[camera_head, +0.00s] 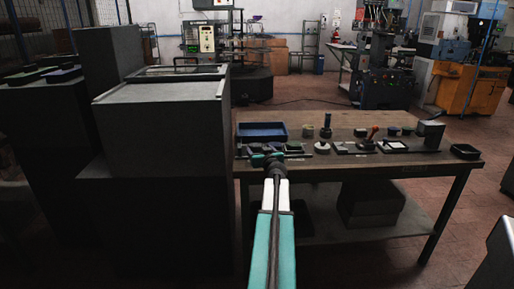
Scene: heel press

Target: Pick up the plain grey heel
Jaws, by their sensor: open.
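My arm reaches forward over the near left edge of the wooden workbench (440,161). My gripper (266,158) is at its far end, small and dark in the head view, and open. I see nothing held in it. Several small dark pieces (264,148) lie just beyond it, partly hidden by it, with a green-topped piece (294,147) to their right. I cannot tell which piece is the plain grey heel at this size.
A blue tray (262,138) stands behind the pieces. A pale disc (322,147), a dark upright tool (327,126), a red-handled tool (372,134), a grey block (430,134) and a black tray (465,151) stand rightward. A large dark machine (160,130) rises left of the bench.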

